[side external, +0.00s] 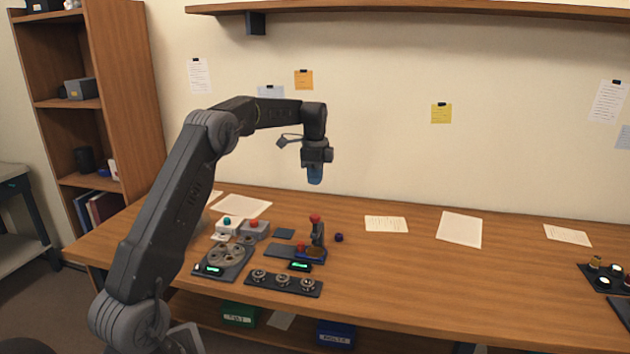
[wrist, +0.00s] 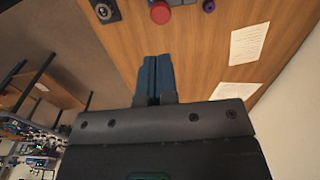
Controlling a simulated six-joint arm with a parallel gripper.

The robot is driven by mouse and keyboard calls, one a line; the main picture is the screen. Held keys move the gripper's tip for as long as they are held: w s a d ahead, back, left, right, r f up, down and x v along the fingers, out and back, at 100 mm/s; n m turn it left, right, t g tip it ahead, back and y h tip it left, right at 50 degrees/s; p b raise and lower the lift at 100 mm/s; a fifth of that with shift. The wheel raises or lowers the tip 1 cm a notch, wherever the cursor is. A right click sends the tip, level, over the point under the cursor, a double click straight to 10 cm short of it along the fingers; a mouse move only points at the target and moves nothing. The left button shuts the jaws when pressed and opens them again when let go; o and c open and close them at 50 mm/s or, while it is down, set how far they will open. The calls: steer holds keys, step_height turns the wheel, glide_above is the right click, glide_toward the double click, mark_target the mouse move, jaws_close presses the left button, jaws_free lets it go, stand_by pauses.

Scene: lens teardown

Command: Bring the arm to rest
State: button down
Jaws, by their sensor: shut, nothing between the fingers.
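My gripper (side external: 315,174) is raised well above the wooden table (side external: 410,270) in the side external view, with its blue fingers pointing down. In the wrist view my gripper (wrist: 153,62) shows its two blue fingers pressed together, with nothing between them. It touches nothing. Below it on the table stands a small press-like device with a red knob (side external: 315,218); the red knob also shows at the top of the wrist view (wrist: 160,12).
A dark strip with several round parts (side external: 283,283) and a grey unit with discs (side external: 222,262) lie near the front edge. Button boxes (side external: 255,230) stand behind. Papers (side external: 459,229) lie to the right. A shelf (side external: 420,8) crosses the wall above. Air around my gripper is clear.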

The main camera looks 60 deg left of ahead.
steer(key=s+d+r+n+t, duration=0.15)
steer(key=s+d+r, duration=0.35)
steer(key=d, duration=0.5)
steer(key=s+d+r+n+t, duration=0.1)
steer(key=s+d+r+n, duration=0.3)
steer(key=d, duration=0.5)
steer(key=s+d+f+n+t, duration=0.1)
steer(key=s+d+f, duration=0.1)
steer(key=s+d, duration=0.4)
steer(key=s+d+f+n+t, duration=0.2)
steer(key=s+d, duration=0.5)
steer(key=s, duration=0.6)
steer(key=shift+f+n, duration=0.1)
steer(key=shift+n, duration=0.15)
